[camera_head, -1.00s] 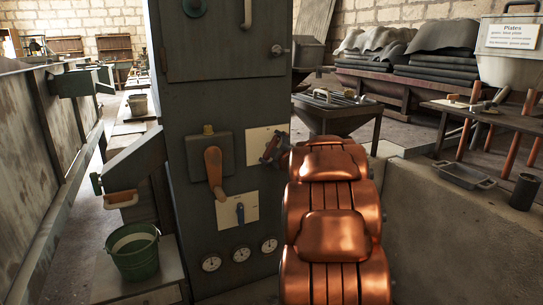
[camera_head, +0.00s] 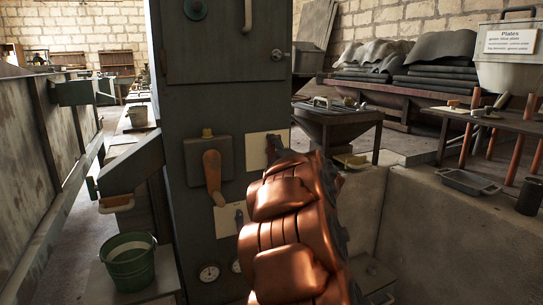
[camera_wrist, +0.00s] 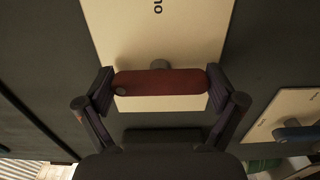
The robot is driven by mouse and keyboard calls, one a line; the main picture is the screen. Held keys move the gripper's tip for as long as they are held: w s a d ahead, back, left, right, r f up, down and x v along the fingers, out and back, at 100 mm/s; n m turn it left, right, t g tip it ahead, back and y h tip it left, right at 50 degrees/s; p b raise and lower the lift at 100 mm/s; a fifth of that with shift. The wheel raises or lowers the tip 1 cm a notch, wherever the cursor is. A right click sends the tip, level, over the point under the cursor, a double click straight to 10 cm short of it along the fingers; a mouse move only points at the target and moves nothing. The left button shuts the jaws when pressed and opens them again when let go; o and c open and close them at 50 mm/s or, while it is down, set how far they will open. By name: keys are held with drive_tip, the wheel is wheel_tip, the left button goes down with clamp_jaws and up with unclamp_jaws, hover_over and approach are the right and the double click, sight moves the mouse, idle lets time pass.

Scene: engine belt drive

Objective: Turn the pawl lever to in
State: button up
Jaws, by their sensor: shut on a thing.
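The pawl lever (camera_wrist: 160,82), a dark red bar on a cream plate (camera_wrist: 128,30), lies across the wrist view. My gripper (camera_wrist: 159,88) is shut on it, with one finger at each end of the bar. Part of a dark label shows on the plate above the lever. In the head view the cream plate (camera_head: 258,150) is on the front of the grey-green cabinet. My gripper (camera_head: 275,150) is at the plate's right side, and my copper-coloured arm hides most of the lever and the gripper.
Left of the plate is a box with a wooden-handled lever (camera_head: 212,172). Below it is a blue lever (camera_head: 239,217), partly behind my arm, which also shows in the wrist view (camera_wrist: 295,133). Gauges (camera_head: 209,273) sit lower. A green bucket (camera_head: 130,262) stands at left.

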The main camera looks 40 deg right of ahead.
drive_tip(key=shift+f, duration=0.1)
drive_tip(key=o, duration=0.8)
drive_tip(key=v, duration=1.2)
idle(0.6)
